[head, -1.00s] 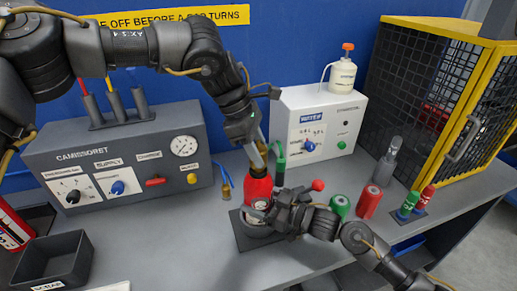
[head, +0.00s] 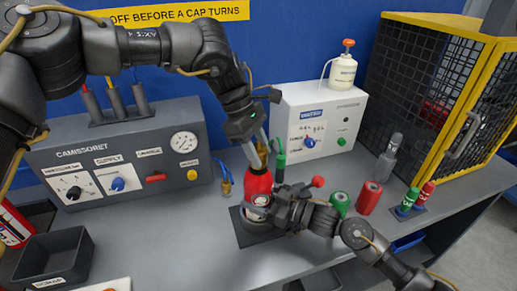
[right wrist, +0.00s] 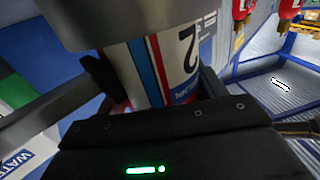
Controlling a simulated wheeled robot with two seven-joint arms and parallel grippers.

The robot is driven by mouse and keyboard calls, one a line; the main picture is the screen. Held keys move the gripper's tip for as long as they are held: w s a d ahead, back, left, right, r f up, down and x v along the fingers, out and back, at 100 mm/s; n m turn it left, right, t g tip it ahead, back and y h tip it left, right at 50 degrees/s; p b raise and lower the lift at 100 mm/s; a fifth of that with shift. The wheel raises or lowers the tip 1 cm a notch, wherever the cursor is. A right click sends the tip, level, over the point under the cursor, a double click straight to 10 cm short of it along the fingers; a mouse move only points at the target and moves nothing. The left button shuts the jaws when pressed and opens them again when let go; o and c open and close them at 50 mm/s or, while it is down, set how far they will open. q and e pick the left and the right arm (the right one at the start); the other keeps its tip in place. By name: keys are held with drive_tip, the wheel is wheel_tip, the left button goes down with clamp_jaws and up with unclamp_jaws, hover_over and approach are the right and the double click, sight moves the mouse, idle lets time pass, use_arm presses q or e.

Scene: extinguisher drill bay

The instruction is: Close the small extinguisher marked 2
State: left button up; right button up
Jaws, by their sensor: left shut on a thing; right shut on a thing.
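The small extinguisher (head: 258,183) stands upright at the middle of the bench, with a red upper body and a pale label lower down. In the right wrist view its white, blue and red label carries a black 2 (right wrist: 187,50). My right gripper (head: 266,213) is shut on its lower body from the right; the jaws (right wrist: 150,85) flank the cylinder. My left gripper (head: 260,152) is above it, shut on a small brass-coloured top piece (head: 262,149), which the fingers partly hide. Whether that piece is seated on the neck is too small to tell.
A dark base plate (head: 241,229) lies under the extinguisher. Green (head: 339,203) and red (head: 368,198) cylinders stand farther right. The front-left bench is mostly clear beside a dark tray (head: 52,260).

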use_arm(q)
drive_tip(key=m, duration=0.2)
drive_tip(key=m+g+y, duration=0.1)
drive_tip(key=m, duration=0.2)
drive_tip(key=shift+d+g+y, duration=0.1)
drive_tip(key=shift+g+y, duration=0.2)
drive_tip(key=m+y, duration=0.1)
drive_tip(key=m, duration=0.1)
drive_tip(key=m+g, duration=0.1)
drive_tip(key=m, duration=0.2)
drive_tip(key=shift+m+y, duration=0.3)
drive_tip(key=shift+y, duration=0.1)
drive_tip(key=o, duration=1.1)
drive_tip(key=shift+r, duration=2.3)
drive_tip(key=shift+c, duration=0.2)
